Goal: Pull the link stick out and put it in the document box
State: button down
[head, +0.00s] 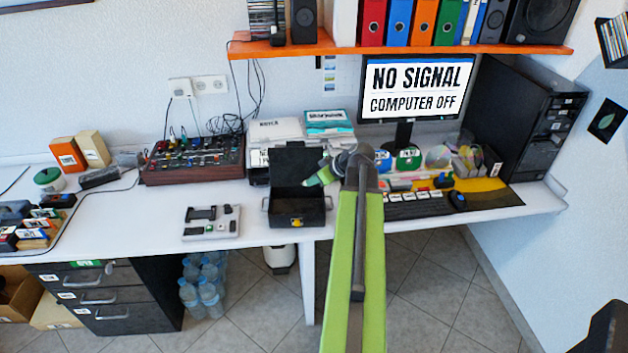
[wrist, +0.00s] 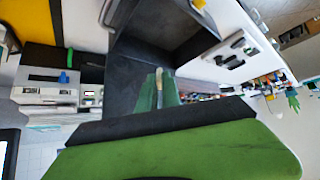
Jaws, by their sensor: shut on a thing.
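The document box (head: 283,217) is a black box with its lid raised and a yellow latch on its front, near the desk's front edge. In the wrist view, the black box (wrist: 128,76) fills the area beyond my gripper. My gripper (head: 318,180) has green fingertips and is over the right side of the open box. In the wrist view, my gripper (wrist: 158,93) is shut on a small, pale, narrow piece, apparently the link stick (wrist: 159,87). Most of the stick is hidden by the fingers. I cannot tell whether it touches the box.
A grey device (head: 212,222) lies left of the box. A mixer (head: 200,158) stands behind it. A printer (head: 275,140) is behind the box. The keyboard (head: 425,207), mouse (head: 457,200) and monitor (head: 416,88) are to the right. An orange shelf (head: 400,49) hangs above.

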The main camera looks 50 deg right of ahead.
notch_tip(320, 180, down, 4)
jog(key=b, duration=0.3)
jog(key=shift+f, duration=0.1)
jog(key=c, duration=1.5)
grip_release()
jog(key=shift+o, duration=0.2)
jog(key=p+v, duration=1.2)
jog(key=v, duration=0.5)
jog(key=shift+s, duration=0.15)
